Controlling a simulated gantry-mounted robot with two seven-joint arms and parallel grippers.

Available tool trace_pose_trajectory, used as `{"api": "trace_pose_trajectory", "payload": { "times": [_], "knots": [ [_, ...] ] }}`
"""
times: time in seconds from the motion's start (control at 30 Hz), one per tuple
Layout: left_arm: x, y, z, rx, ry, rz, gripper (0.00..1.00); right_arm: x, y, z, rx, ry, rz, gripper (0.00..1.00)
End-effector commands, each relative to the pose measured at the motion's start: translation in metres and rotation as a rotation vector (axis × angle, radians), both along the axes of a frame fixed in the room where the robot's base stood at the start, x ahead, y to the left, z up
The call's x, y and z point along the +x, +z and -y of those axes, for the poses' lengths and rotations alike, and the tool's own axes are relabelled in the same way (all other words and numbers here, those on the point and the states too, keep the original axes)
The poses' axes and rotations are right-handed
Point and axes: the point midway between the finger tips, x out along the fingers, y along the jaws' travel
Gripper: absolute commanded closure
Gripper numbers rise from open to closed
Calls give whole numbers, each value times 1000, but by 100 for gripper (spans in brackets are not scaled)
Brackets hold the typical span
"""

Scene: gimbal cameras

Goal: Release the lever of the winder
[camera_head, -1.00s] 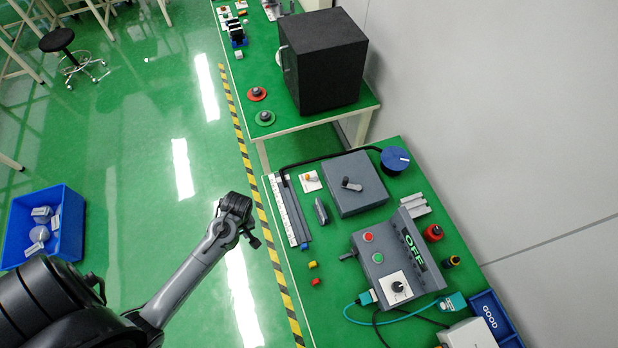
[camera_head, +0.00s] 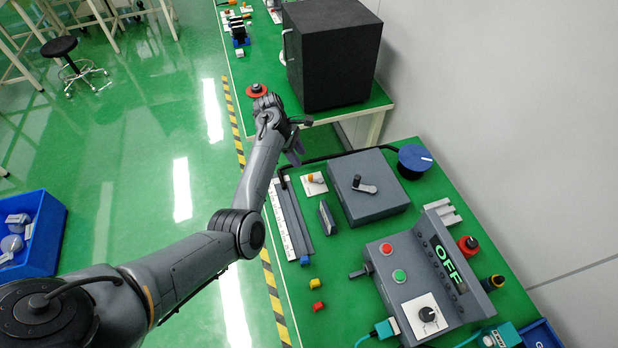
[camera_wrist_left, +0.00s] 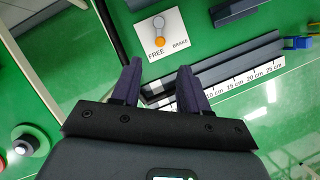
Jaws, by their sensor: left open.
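The lever plate (camera_head: 314,184) is a small white card with an orange-and-grey lever, on the green bench between the white-scaled rail and the grey box. In the left wrist view the plate (camera_wrist_left: 172,30) reads FREE and BRAKE, and the lever (camera_wrist_left: 159,40) has its orange end by the lettering. The winder is probably the blue disc (camera_head: 412,158) with a black cable. My left gripper (camera_head: 293,151) is above the bench's far edge, just beyond the plate. In the left wrist view its two fingers (camera_wrist_left: 159,85) are apart and empty, pointing toward the plate without touching it. My right gripper is out of view.
A grey box with a black knob (camera_head: 370,205) stands right of the plate. The grey rail with a scale (camera_head: 285,220) lies left. A control box showing OFF (camera_head: 425,275) is nearer. A black cabinet (camera_head: 330,55) stands on the farther bench.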

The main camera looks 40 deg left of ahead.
Motion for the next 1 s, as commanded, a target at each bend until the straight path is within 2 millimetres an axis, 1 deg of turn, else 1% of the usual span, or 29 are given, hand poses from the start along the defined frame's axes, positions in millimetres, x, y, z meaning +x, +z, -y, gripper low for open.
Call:
{"api": "trace_pose_trajectory", "payload": {
  "times": [0.17,0.4,0.6,0.8,1.0],
  "knots": [
    [4,-20,8,-2,-3,0,56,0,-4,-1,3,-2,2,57],
    [10,-57,22,-1,-3,-1,56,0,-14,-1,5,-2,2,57],
    [14,-81,31,0,-3,1,56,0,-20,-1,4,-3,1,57],
    [17,-92,35,1,-1,2,56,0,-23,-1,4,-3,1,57],
    [17,-94,36,1,-1,2,56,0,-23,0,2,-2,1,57]
  ]
}}
